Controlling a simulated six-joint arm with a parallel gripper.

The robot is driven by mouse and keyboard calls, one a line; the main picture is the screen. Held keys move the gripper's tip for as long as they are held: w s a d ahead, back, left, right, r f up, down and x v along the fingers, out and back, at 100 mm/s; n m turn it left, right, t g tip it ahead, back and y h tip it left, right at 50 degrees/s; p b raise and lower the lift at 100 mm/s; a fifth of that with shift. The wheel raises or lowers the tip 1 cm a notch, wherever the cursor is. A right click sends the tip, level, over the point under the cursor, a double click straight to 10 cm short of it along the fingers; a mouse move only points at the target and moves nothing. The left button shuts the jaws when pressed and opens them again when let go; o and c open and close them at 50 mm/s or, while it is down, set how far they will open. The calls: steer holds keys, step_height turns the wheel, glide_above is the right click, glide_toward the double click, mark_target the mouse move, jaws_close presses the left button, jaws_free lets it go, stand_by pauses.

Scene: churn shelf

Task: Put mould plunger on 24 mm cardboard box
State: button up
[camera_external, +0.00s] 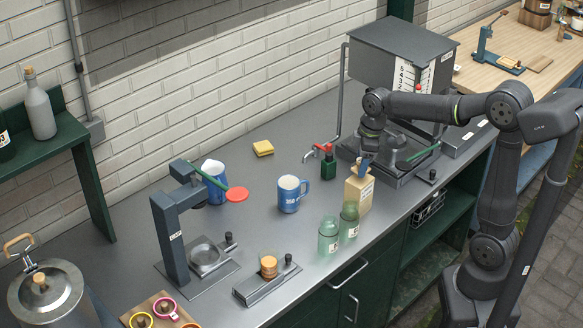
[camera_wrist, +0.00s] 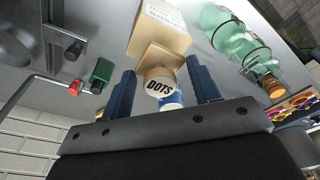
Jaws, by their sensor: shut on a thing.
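The mould plunger (camera_wrist: 160,82) is a pale wooden piece with a round end marked DOTS and a squarer block beyond it. It sits between the blue fingers of my gripper (camera_wrist: 163,88), which is shut on it. The tan cardboard box (camera_external: 359,192), with a white label, stands upright on the grey counter; it also shows in the wrist view (camera_wrist: 158,28). In the external view my gripper (camera_external: 365,163) is directly over the box top and mostly hides the plunger. I cannot tell whether plunger and box touch.
Two green glass bottles (camera_external: 328,235) stand just in front of the box. A blue mug (camera_external: 289,195) is to its left, and a dark green bottle (camera_external: 328,167) is behind-left. A grey tank (camera_external: 385,62) rises behind. The counter left of the mug has some free room.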

steer(key=shift+f, duration=1.45)
steer(key=shift+f, duration=0.1)
steer(key=o, duration=1)
steer(key=shift+c, duration=0.2)
step_height(320, 180, up, 12)
steer(key=d, duration=0.1)
steer(key=shift+d, duration=0.4)
